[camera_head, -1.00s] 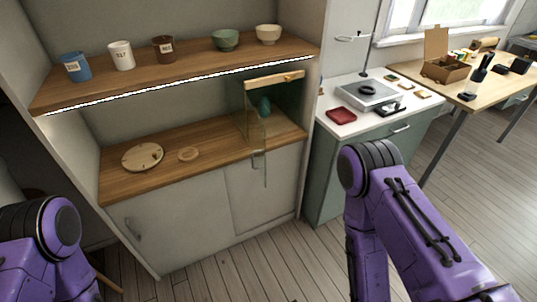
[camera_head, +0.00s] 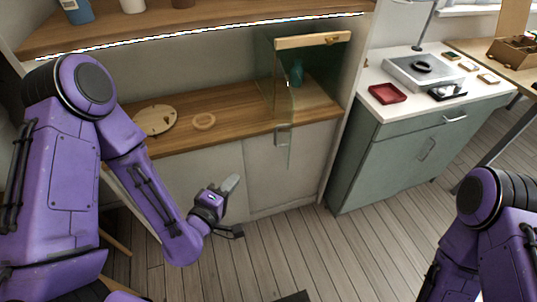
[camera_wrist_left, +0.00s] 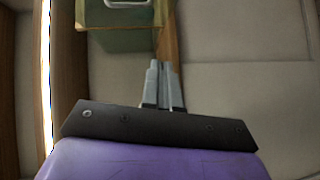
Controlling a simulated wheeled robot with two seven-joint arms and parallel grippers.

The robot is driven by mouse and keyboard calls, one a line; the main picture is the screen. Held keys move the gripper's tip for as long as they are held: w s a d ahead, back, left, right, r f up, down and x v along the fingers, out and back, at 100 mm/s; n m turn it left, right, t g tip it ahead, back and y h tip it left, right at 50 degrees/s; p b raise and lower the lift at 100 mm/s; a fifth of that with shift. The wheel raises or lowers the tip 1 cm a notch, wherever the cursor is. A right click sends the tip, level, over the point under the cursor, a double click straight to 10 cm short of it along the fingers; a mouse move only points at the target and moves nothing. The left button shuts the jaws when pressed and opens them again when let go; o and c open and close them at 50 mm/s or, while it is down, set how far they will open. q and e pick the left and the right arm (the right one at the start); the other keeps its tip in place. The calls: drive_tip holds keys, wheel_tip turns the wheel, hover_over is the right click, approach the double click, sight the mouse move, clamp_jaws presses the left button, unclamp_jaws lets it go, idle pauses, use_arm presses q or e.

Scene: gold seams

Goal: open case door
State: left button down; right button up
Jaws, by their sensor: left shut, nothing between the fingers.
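The glass case (camera_head: 321,91) stands on the wooden counter, with a pale wooden strip along its top and a teal object (camera_head: 297,72) inside. Its clear glass door (camera_head: 289,156) hangs past the counter's front edge in the head view, so it seems to stand out from the case; how far is hard to tell. A grey handle (camera_head: 283,135) is on it. My left gripper (camera_head: 234,181) is shut and empty, in front of the lower cabinet, below and left of the handle. In the left wrist view its fingers (camera_wrist_left: 164,80) point towards the case (camera_wrist_left: 122,38). My right gripper is out of view.
A shelf with cups is above. A green cabinet (camera_head: 400,155) with a red tray (camera_head: 387,93) stands to the right. The floor in front is mostly clear.

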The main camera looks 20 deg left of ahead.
use_arm(q)
drive_tip(key=w+d+r+t+p, duration=0.1)
drive_tip(key=w+d+p, duration=0.1)
drive_tip(key=w, duration=0.4)
drive_tip(key=w+d+r+n+p, duration=0.1)
drive_tip(key=w+d+r, duration=0.1)
drive_tip(key=w, duration=0.5)
drive_tip(key=shift+d+r+t+h+p, duration=0.15)
drive_tip(key=shift+d+t+h+p, duration=0.2)
drive_tip(key=shift+d, duration=0.5)
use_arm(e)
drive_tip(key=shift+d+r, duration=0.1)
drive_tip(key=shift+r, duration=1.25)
use_arm(q)
drive_tip(key=shift+w, duration=0.1)
drive_tip(key=shift+n, duration=0.3)
